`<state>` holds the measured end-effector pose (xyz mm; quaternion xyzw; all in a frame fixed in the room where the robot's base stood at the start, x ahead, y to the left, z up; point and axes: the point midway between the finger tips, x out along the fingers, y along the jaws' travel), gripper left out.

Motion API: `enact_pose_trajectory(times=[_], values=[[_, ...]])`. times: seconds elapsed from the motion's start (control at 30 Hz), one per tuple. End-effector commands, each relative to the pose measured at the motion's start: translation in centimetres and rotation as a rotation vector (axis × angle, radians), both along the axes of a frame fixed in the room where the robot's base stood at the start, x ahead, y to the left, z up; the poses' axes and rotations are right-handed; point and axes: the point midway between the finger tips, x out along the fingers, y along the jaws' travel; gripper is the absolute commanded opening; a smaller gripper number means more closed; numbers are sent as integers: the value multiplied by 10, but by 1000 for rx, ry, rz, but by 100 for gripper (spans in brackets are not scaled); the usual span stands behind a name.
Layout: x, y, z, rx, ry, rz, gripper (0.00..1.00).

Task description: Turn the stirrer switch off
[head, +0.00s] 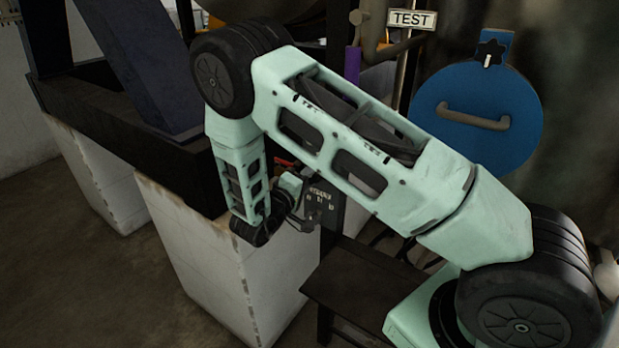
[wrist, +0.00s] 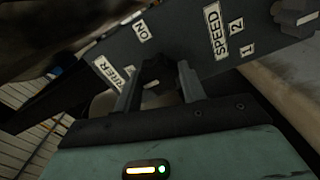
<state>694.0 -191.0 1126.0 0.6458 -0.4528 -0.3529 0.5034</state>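The stirrer control box (wrist: 185,35) is a dark grey panel with white labels in the wrist view. A partly covered label ending in "RER" (wrist: 113,73), an "ON" label (wrist: 141,26) and a "SPEED" label (wrist: 215,32) show. A dark block, seemingly the stirrer switch (wrist: 157,72), sits between the fingers of my gripper (wrist: 161,80). The fingers stand apart on either side of it; contact is not clear. In the head view the box (head: 322,204) is small, right of my gripper (head: 292,190), which is partly hidden by my arm. No "OFF" label is visible.
A grey speed knob (wrist: 293,12) is at the wrist view's upper right. In the head view, a pale block pillar (head: 205,262) stands left of the box and a dark bench (head: 350,285) below. A blue round cover (head: 478,120) and a "TEST" sign (head: 411,19) are at right.

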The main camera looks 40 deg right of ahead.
Motion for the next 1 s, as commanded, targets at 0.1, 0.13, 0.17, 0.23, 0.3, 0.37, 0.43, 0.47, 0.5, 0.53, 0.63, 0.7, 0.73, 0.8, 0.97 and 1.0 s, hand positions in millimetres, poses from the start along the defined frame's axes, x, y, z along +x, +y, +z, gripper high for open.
enact_pose_trajectory(times=[0.1, 0.13, 0.17, 0.23, 0.3, 0.37, 0.43, 0.47, 0.5, 0.53, 0.63, 0.7, 0.73, 0.8, 0.97, 1.0], values=[[0, 1, -1, 1, 4, 2, 62], [0, 1, -1, 1, 3, 1, 62], [0, 1, -1, 1, 2, 1, 62], [0, 1, -1, 1, 2, 1, 62], [0, 0, -1, 0, 1, 1, 62], [0, 1, -1, 0, 1, 1, 62], [-1, 4, -1, 2, 1, 1, 62], [-2, 6, -2, 2, 1, 1, 62], [-3, 10, -2, 1, 0, 2, 62], [-5, 14, -3, 1, -1, 3, 62], [-11, 32, -4, 3, -1, 5, 62], [-16, 47, -5, 2, -1, 5, 62], [-18, 54, -5, 3, -1, 6, 62], [-24, 69, -5, 2, -1, 6, 62], [-37, 105, -5, 3, -1, 6, 62], [-41, 113, -5, 3, 0, 5, 62]])
